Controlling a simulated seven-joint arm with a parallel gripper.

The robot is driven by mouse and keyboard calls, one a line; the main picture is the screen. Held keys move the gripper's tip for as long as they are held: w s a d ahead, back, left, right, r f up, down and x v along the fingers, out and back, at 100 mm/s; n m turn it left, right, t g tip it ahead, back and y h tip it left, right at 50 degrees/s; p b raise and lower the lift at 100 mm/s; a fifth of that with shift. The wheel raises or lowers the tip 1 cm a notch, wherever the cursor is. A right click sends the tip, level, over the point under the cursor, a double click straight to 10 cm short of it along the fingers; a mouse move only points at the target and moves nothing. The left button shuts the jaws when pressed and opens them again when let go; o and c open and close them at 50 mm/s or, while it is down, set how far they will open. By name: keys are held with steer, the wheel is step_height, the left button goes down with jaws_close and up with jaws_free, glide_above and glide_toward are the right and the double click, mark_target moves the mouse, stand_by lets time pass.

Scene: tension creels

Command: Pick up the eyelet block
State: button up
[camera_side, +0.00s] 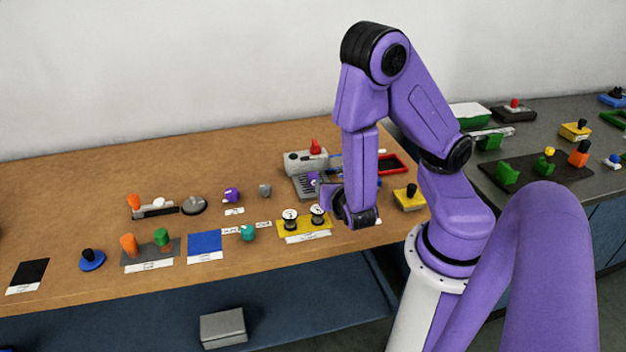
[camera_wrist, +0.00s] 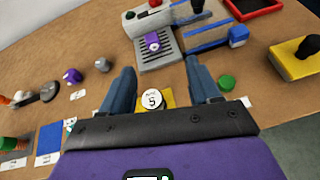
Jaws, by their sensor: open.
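A small purple block (camera_wrist: 153,42) with a pale ring on its face, which looks like the eyelet block, sits on a grey slotted plate (camera_wrist: 158,60) in the wrist view. In the side view the purple block (camera_side: 313,179) shows just left of my arm, partly hidden. My gripper (camera_wrist: 160,65) is open and empty, its two blue-grey fingers pointing toward the slotted plate. In the wrist view the block lies beyond the fingertips, roughly in line with the gap. In the side view my gripper (camera_side: 338,205) hangs low over the table, close to the block's right; contact cannot be told.
A white-topped spool (camera_wrist: 152,99) shows between the fingers; spools stand on a yellow base (camera_side: 303,234). A grey machine with a red knob (camera_side: 315,146) stands behind the plate. A yellow block with a black knob (camera_side: 410,198) is right. Bare wood lies left of the plate.

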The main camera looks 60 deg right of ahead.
steer(key=f+n+t, duration=0.1)
steer(key=f+n, duration=0.1)
glide_toward(313, 174)
steer(key=shift+x, duration=2.7)
steer(key=shift+d+f, duration=0.1)
steer(key=shift+f, duration=0.05)
steer(key=shift+y, duration=0.3)
steer(key=shift+x, duration=2.45)
steer(key=c, duration=1.1)
steer(key=shift+o, duration=0.2)
